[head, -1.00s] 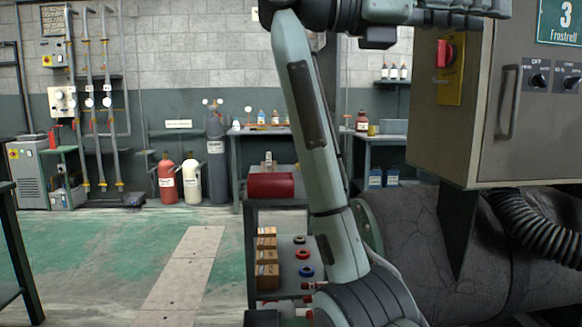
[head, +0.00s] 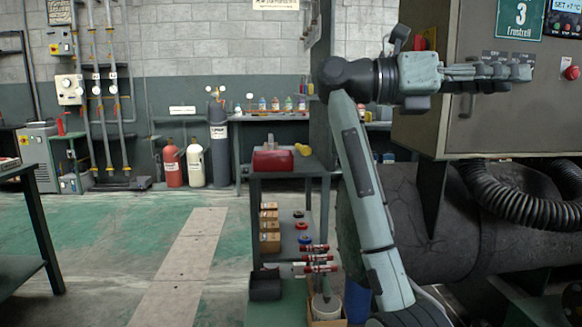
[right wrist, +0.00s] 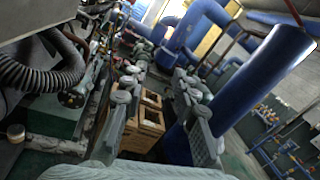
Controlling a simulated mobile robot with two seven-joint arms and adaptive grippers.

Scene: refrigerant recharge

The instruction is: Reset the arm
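My right arm (head: 365,175) rises from the bottom right of the head view to a bent elbow, and its forearm points right. My right gripper (head: 525,72) is at its end, in front of the grey cabinet (head: 425,125). In the head view it is side-on, and whether it touches the cabinet cannot be told. In the right wrist view, the fingers of the gripper (right wrist: 155,95) stand apart with nothing held between them. My left arm and gripper are not in view.
A cart (head: 284,185) carries a red box (head: 273,161), with small crates and coloured rings below. A dark tank (head: 400,215) and a ribbed hose (head: 520,210) are at right. Gas cylinders (head: 218,142) stand by the wall.

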